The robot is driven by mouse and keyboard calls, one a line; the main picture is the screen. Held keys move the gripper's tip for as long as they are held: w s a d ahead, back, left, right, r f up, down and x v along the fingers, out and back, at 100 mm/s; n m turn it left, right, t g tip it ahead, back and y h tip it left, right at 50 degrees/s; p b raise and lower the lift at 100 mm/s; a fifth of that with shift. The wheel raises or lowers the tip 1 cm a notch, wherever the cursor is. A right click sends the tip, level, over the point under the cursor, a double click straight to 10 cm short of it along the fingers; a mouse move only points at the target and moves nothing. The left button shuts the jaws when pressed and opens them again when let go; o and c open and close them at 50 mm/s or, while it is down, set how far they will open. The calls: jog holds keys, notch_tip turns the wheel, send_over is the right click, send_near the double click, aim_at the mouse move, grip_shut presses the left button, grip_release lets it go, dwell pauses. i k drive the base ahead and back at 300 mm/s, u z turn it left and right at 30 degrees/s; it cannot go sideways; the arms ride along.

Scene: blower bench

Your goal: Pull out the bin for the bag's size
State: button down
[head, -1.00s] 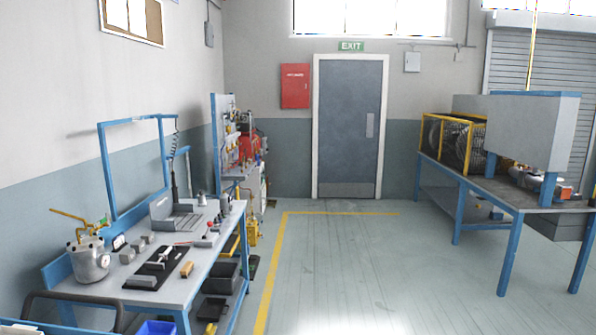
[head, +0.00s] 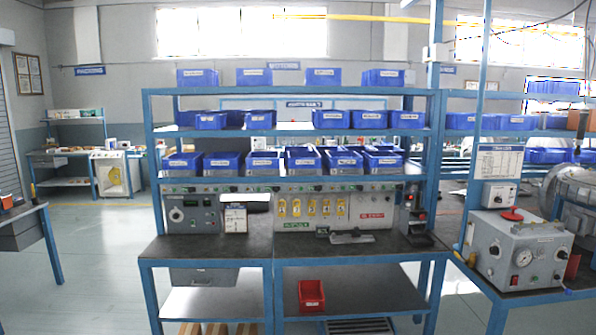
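Several blue bins with white labels stand on the blue-framed rack ahead in the head view. The lower row includes a bin at the left (head: 184,164) and a bin further right (head: 303,160). The middle row includes a bin at the right (head: 369,118), and the top row has a few spaced-out bins such as one at the right end (head: 384,77). The labels are too small to read. No bag can be made out for certain. My gripper is not in view.
The bench (head: 206,247) below the bins carries control panels (head: 338,211). A red bin (head: 311,294) sits on its lower shelf. A grey box with a gauge (head: 520,249) stands on a table at the right. Open floor (head: 97,245) lies at the left.

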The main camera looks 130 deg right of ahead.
aim_at(300, 163)
jog(key=z, duration=4.4)
jog(key=i, duration=3)
